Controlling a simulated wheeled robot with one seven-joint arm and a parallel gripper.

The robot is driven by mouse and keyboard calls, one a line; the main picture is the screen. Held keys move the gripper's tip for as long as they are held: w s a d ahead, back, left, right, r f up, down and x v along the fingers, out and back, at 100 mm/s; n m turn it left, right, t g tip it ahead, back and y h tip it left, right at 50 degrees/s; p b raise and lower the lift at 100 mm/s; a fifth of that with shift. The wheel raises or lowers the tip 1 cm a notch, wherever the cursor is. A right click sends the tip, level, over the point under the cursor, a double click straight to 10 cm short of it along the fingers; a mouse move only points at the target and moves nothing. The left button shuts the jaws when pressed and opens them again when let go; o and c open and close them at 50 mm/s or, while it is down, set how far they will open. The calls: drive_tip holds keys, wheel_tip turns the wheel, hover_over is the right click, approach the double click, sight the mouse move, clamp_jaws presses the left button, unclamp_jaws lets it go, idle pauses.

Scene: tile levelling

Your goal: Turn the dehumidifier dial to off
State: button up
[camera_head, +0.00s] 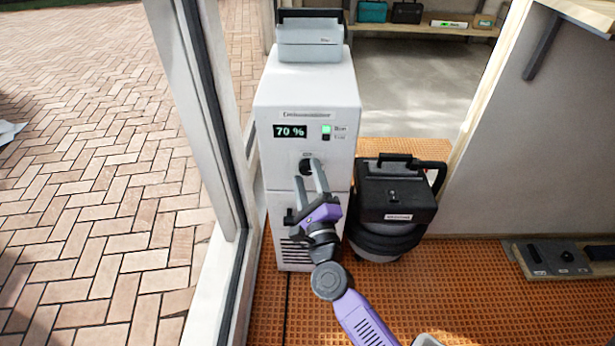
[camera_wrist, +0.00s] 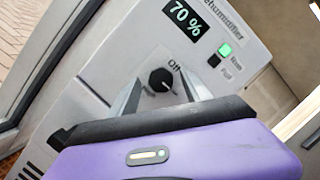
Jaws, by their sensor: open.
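The white dehumidifier (camera_head: 330,103) stands upright beside the window frame. Its display (camera_head: 290,131) reads 70 %, and the green Run light (camera_head: 326,129) is lit. The black round dial (camera_wrist: 161,80) sits on the front panel below the display, with "Off" printed above it and a white pointer mark on its face. In the head view the dial (camera_head: 306,167) is partly covered by a finger. My purple gripper (camera_head: 308,180) is open in front of the panel. In the wrist view its two fingers (camera_wrist: 163,95) lie on either side below the dial; contact cannot be told.
A grey box (camera_head: 310,45) sits on top of the dehumidifier. A black vacuum-like canister (camera_head: 397,195) stands close on its right. The white window frame (camera_head: 195,100) is close on its left. Orange grid flooring (camera_head: 470,275) lies open in front.

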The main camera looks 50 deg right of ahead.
drive_tip(key=shift+w+d, duration=0.1)
drive_tip(key=shift+d, duration=0.05)
clamp_jaws()
drive_tip(key=shift+r, duration=0.1)
